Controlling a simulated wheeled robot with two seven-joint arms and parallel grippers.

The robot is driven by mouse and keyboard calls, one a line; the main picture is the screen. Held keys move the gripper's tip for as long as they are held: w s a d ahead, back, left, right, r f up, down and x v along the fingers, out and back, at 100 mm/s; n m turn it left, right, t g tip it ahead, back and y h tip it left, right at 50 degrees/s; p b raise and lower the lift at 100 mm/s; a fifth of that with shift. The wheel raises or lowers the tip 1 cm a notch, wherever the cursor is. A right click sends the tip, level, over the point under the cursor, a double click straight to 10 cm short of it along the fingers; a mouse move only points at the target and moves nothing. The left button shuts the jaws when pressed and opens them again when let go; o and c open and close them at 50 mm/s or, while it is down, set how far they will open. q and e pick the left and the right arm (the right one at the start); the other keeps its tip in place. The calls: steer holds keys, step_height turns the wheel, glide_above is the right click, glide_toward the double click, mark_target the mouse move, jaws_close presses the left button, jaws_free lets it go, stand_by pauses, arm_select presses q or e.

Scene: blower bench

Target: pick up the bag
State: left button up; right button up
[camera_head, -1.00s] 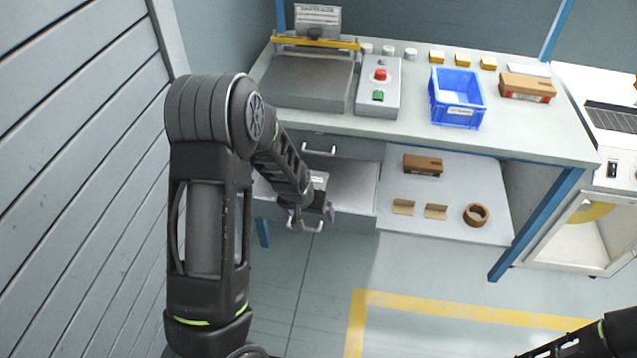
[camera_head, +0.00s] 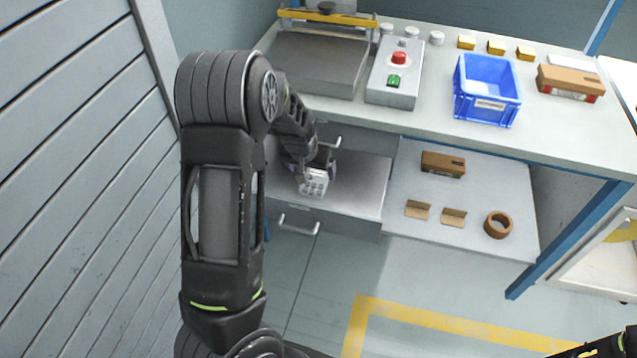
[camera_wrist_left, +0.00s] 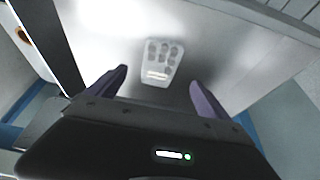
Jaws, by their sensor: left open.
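The bag (camera_head: 314,182) is a small pale pouch with several grey round shapes in it. It lies in the open drawer (camera_head: 358,187) under the bench. In the left wrist view the bag (camera_wrist_left: 161,63) lies flat on the bright drawer floor, ahead of the fingertips. My left gripper (camera_head: 317,172) is over the drawer, close to the bag, with its jaws apart. In the left wrist view the left gripper (camera_wrist_left: 158,84) has a finger on each side below the bag, and nothing is between them. Only part of my right arm shows at the lower right corner; its gripper cannot be made out.
The bench top (camera_head: 430,125) overhangs the drawer. On it are a control box (camera_head: 392,88), a blue crate (camera_head: 487,107) and a brown carton (camera_head: 571,80). A lower shelf (camera_head: 470,190) beside the drawer holds a small box (camera_head: 443,164) and a tape roll (camera_head: 497,225).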

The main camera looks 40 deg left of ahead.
mark_target(315, 181)
arm_select(q)
steer(key=shift+r, duration=0.1)
steer(key=shift+x, duration=1.35)
steer(key=shift+s, duration=0.1)
steer(key=shift+b+x, duration=0.3)
steer(key=shift+x, duration=2.3)
steer(key=c, duration=1.5)
